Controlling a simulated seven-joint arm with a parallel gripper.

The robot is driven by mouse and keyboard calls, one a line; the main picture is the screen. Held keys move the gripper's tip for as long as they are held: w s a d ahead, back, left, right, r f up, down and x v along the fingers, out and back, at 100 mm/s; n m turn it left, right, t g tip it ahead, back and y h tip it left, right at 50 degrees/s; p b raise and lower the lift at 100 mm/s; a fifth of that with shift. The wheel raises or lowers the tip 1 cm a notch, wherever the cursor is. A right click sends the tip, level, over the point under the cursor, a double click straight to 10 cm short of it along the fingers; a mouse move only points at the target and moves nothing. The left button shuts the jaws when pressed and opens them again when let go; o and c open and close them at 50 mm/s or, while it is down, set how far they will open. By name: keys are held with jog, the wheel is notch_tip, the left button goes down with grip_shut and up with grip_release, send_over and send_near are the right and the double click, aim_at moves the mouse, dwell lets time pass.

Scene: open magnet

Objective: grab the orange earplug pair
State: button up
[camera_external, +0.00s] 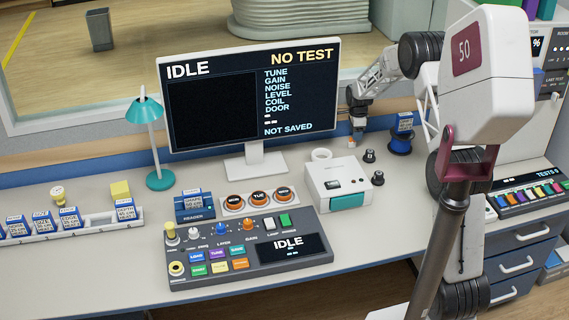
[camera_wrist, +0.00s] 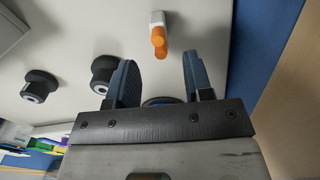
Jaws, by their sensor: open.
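The orange earplug pair (camera_wrist: 159,40) shows in the wrist view as short orange cylinders with a white piece at the far end. It lies ahead of and between the fingers of my gripper (camera_wrist: 159,58), with clear gaps to both sides. The gripper is open, with nothing held. In the external view my gripper (camera_external: 357,118) points down over the back of the desk, right of the monitor. A small orange-tan patch shows just under it there, too small to tell in detail. I cannot tell the height gap between fingers and earplugs.
Two black knobs (camera_wrist: 104,72) (camera_external: 370,155) stand near the gripper. A blue spool with a card (camera_external: 400,143) is to its right.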

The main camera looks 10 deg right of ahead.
aim_at(352, 143)
jog(key=shift+d+f, duration=0.1)
jog(key=shift+f, duration=2.5)
grip_shut()
